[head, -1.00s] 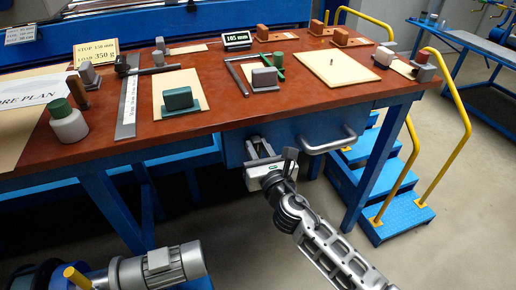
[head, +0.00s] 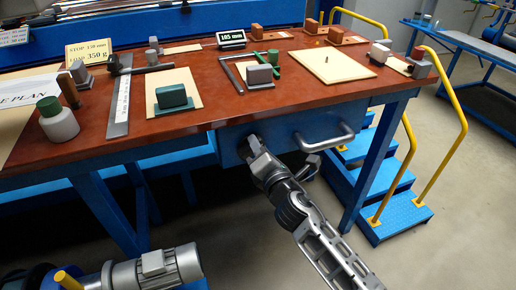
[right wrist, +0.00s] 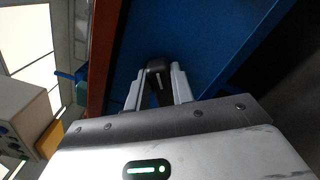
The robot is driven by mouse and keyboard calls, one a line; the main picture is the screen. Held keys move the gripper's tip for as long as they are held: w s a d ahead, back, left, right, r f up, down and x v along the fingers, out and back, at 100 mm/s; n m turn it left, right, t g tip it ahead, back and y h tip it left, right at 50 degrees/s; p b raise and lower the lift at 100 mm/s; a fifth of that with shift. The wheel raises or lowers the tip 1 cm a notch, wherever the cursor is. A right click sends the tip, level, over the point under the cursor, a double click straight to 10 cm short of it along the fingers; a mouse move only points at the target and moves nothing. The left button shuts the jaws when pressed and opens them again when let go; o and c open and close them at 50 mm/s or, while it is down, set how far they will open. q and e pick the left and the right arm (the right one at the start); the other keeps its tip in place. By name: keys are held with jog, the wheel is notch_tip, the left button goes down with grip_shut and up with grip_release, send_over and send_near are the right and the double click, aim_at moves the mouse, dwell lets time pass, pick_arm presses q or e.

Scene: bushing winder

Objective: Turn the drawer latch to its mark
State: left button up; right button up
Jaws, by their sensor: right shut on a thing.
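The drawer latch (right wrist: 157,68) is a dark, rounded piece with a pale line on it, standing on the blue drawer front. It shows between the two fingers of my right gripper (right wrist: 158,92) in the right wrist view. In the head view my right gripper (head: 254,147) is at the left part of the blue drawer (head: 285,137), below the table edge, and hides the latch. The gripper is shut on the latch. The mark cannot be made out in either view. My left gripper is not in view.
The drawer's grey bar handle (head: 326,138) is just right of my right gripper. The brown tabletop (head: 220,98) overhangs above, with blocks and tools on it. Blue steps (head: 385,185) with yellow rails stand at the right. Open floor lies below the drawer.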

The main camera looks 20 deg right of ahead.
jog(key=shift+d+f+m+b, duration=0.1)
jog(key=shift+f+m+b, duration=0.15)
jog(key=shift+m, duration=1.55)
jog(key=shift+d+f+m+b, duration=0.1)
jog(key=shift+f+m, duration=0.15)
jog(key=shift+m, duration=1.55)
jog(key=o, duration=1)
jog(key=s, duration=0.8)
jog(key=s+b, duration=0.1)
jog(key=s, duration=0.7)
jog(key=shift+d, duration=0.2)
